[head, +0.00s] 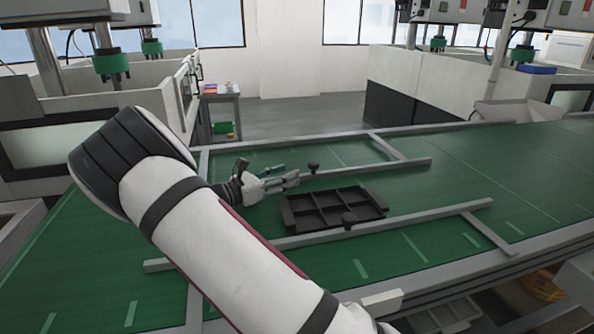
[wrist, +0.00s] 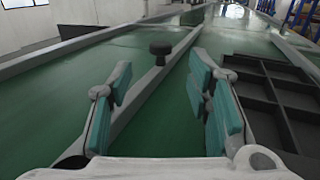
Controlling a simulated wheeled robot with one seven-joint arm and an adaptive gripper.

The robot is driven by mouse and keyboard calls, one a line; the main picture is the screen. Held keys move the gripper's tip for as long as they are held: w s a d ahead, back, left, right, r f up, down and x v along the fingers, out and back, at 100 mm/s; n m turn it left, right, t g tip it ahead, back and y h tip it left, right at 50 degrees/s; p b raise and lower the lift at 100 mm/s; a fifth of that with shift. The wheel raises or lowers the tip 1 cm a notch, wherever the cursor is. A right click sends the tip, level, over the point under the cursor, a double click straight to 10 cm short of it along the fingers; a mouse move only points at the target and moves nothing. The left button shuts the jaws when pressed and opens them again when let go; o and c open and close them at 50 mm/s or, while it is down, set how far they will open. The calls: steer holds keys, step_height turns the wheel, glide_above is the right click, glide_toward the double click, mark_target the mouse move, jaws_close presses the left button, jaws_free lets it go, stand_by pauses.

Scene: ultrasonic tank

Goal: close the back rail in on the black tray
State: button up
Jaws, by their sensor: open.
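The black tray (head: 378,208) lies flat on the green table, a divided tray with several compartments. The back rail (head: 375,166) is a grey bar behind it with a black knob (head: 314,166). A strip of green separates the rail from the tray. My gripper (head: 291,178) is open and empty, low over the table by the back rail, left of the knob. In the wrist view the back rail (wrist: 148,92) runs diagonally between the spread teal-padded fingers (wrist: 160,75). Its knob (wrist: 160,48) stands just beyond the fingertips, and the tray (wrist: 252,78) is to the right.
The green table (head: 520,170) is clear to the right. White-walled machines stand behind.

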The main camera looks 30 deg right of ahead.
steer(key=shift+a, duration=0.7)
steer(key=shift+s, duration=0.1)
